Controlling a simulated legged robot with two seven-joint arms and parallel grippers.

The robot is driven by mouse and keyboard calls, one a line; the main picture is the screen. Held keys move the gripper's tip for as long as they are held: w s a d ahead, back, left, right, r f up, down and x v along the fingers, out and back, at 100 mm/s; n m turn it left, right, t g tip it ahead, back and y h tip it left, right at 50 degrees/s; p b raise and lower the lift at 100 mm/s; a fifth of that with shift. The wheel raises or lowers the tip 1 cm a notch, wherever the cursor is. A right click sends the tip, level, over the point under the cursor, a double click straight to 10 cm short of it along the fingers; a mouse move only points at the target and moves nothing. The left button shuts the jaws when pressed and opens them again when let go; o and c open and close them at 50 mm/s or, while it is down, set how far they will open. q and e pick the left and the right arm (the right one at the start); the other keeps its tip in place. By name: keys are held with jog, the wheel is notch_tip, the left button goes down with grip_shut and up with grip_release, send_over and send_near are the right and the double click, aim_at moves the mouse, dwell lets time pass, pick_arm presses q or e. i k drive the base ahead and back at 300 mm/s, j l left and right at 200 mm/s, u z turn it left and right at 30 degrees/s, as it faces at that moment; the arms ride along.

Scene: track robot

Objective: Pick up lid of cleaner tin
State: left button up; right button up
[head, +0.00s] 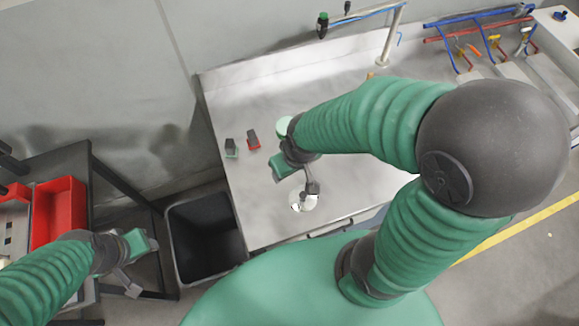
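A round white, shiny thing (304,203) lies on the steel table below my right gripper; it may be the cleaner tin or its lid, I cannot tell. My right gripper (298,184) is over its upper edge and hides part of it. A pale green round thing (284,125) sits behind my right wrist, partly hidden by it; it may also belong to the tin. Whether my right gripper touches the white thing cannot be told, nor whether its fingers are open. My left gripper (138,267) hangs at the left, away from the steel table, with no object visible in it.
Two small dark blocks, one with green (231,148) and one with red (253,139), stand on the steel table (240,205). A black bin (205,240) is left of it. Red trays (60,212) are at far left. Blue and red racks (475,30) are at back right.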

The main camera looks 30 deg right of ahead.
aim_at(299, 201)
jog(key=k+z, duration=0.2)
jog(key=z, duration=0.25)
jog(key=k+l+z, duration=0.1)
jog(key=z, duration=0.35)
jog(key=k+l, duration=0.05)
